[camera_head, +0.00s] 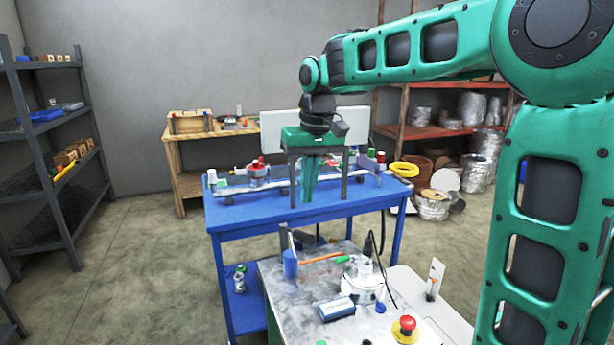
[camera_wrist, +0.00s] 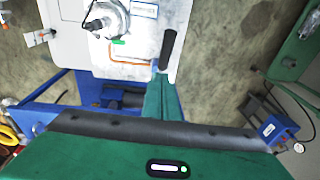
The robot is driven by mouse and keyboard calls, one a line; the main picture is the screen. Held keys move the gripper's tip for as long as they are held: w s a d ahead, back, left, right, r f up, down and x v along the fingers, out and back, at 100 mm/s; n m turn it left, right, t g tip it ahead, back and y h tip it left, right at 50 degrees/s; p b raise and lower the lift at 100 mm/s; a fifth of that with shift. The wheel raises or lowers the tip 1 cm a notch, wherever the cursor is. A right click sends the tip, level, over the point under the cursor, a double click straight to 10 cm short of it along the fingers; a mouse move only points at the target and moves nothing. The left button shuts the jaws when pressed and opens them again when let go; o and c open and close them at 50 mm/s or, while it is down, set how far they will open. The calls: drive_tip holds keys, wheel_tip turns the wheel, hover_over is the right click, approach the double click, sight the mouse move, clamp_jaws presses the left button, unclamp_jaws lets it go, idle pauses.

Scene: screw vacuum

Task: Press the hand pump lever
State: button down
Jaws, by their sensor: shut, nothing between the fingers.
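The hand pump (camera_head: 290,264) is a blue cylinder at the back left corner of the grey cart top in the head view. A dark bar (camera_head: 305,238) beside its top looks like its lever. In the wrist view a black handle (camera_wrist: 169,46) stands out over the edge of the cart top, just beyond my fingertips. My gripper (camera_head: 308,199) points down, green and shut with nothing in it, above and behind the pump in the head view. Its closed fingers show in the wrist view (camera_wrist: 160,84). They hide much of the pump there; I cannot tell whether they touch it.
A blue table (camera_head: 235,216) with several parts stands behind. Shelves line the walls. Floor at left is clear.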

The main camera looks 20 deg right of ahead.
sight(303, 237)
drive_tip(key=shift+s+a+f, duration=0.15)
drive_tip(key=shift+s+f, duration=0.05)
drive_tip(key=shift+f, duration=0.8)
drive_tip(key=shift+s+a+f, duration=0.15)
drive_tip(key=shift+s+f, duration=0.1)
drive_tip(key=shift+f, duration=0.75)
drive_tip(key=shift+s+a+f, duration=0.15)
drive_tip(key=shift+s+f, duration=0.05)
drive_tip(key=shift+f, duration=0.8)
